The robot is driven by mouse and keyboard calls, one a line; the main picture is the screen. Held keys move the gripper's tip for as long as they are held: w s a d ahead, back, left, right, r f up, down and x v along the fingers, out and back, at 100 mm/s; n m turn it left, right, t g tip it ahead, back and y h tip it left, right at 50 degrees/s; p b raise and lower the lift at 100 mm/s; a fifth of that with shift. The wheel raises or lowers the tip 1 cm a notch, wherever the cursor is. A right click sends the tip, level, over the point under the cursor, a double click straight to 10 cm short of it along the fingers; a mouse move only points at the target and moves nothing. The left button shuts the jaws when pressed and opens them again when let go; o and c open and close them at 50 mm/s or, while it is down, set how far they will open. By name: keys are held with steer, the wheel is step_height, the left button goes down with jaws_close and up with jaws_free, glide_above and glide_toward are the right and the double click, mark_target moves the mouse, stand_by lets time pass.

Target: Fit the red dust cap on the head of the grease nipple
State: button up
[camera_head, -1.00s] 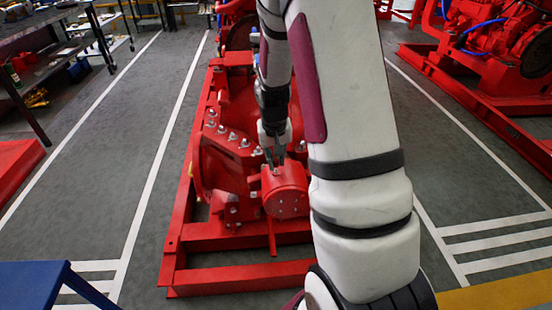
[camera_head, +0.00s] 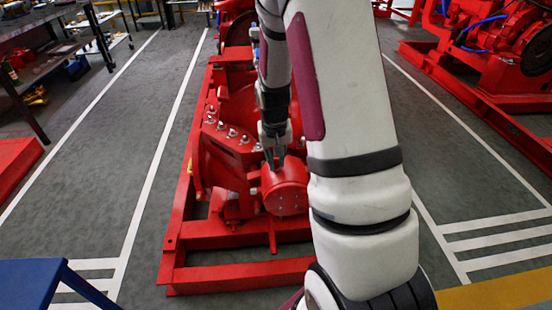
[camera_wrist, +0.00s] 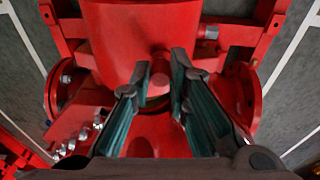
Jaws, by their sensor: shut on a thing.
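My gripper (camera_wrist: 160,75) is shut on the red dust cap (camera_wrist: 160,74), a small red piece seen between the two fingertips in the wrist view. In the head view my gripper (camera_head: 274,160) points down at the top of the red bearing housing (camera_head: 286,192) of the pumpset. The housing also fills the middle of the wrist view (camera_wrist: 118,40). The grease nipple cannot be made out; cap, fingers or the red surface may hide it. I cannot tell whether the cap touches anything below it.
The red pumpset frame (camera_head: 235,281) stands on the grey floor. Several bolts (camera_head: 232,132) stick up from the casing left of my gripper. A blue table (camera_head: 30,285) is at the lower left, and a workbench (camera_head: 40,40) at the upper left. Floor between the white lines is clear.

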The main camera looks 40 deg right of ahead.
steer(key=shift+f+b, duration=0.45)
steer(key=shift+f, duration=0.2)
steer(key=shift+c, duration=0.3)
steer(key=o, duration=0.8)
steer(key=shift+r, duration=0.1)
steer(key=r, duration=0.4)
steer(key=a+r, duration=0.1)
steer(key=r, duration=0.2)
steer(key=s+r, duration=0.1)
steer(key=r, duration=0.3)
steer(key=shift+s+a+r, duration=0.1)
steer(key=shift+a+r, duration=0.15)
steer(key=shift+r, duration=0.1)
